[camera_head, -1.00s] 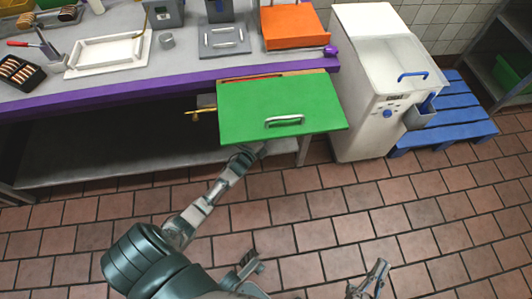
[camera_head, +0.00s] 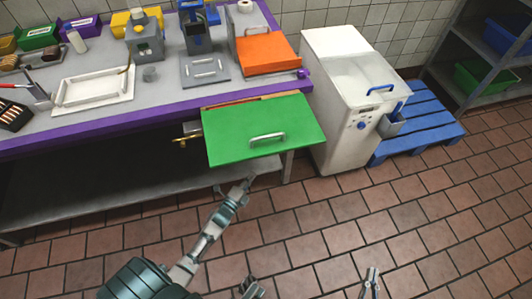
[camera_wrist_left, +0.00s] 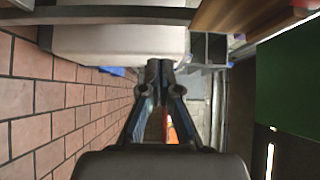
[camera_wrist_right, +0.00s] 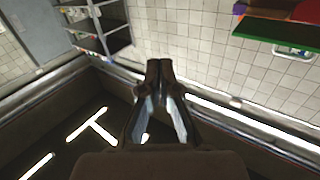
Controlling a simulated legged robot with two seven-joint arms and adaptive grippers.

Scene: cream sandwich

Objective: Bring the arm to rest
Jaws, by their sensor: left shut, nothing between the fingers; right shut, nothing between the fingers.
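My left gripper (camera_head: 247,181) is at the end of the arm that reaches up from the lower left of the head view. It shows just below the green drawer front (camera_head: 263,130) in that view, with no visible contact. In the left wrist view its fingers (camera_wrist_left: 160,68) are together and empty, and the green front is at the right edge. My right gripper (camera_head: 372,275) is low in the head view, over the floor. In the right wrist view its fingers (camera_wrist_right: 159,68) are shut and empty.
The drawer sticks out from under the purple-edged worktop (camera_head: 150,112). A white machine (camera_head: 345,115) stands to its right, beside a blue pallet (camera_head: 425,125). An orange box (camera_head: 267,52) and a white tray (camera_head: 92,90) are on the worktop. The tiled floor in front is clear.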

